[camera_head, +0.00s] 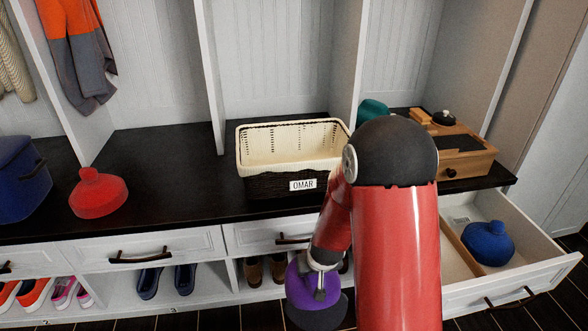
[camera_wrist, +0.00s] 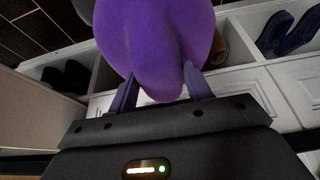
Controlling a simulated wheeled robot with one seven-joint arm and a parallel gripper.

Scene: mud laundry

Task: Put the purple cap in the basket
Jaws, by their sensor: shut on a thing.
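The purple cap (camera_head: 306,285) hangs low in front of the drawers and shoe cubbies in the head view. My gripper (camera_wrist: 156,88) is shut on it; in the wrist view the purple cap (camera_wrist: 155,40) fills the space between the two fingers. The head view shows the gripper only partly, at the end of my red arm. The basket (camera_head: 272,185) is dark woven with a cream liner and an "OMAR" label. It stands on the dark bench top, above and behind the cap, and its visible inside looks empty. My arm stands close to its right side.
A red cap (camera_head: 98,194) and a blue bin (camera_head: 20,178) are on the bench at left. At right are a teal object (camera_head: 372,110) and a wooden box (camera_head: 462,150). An open drawer (camera_head: 540,262) holds a blue cap (camera_head: 488,243). White dividers (camera_head: 208,75) rise behind the bench.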

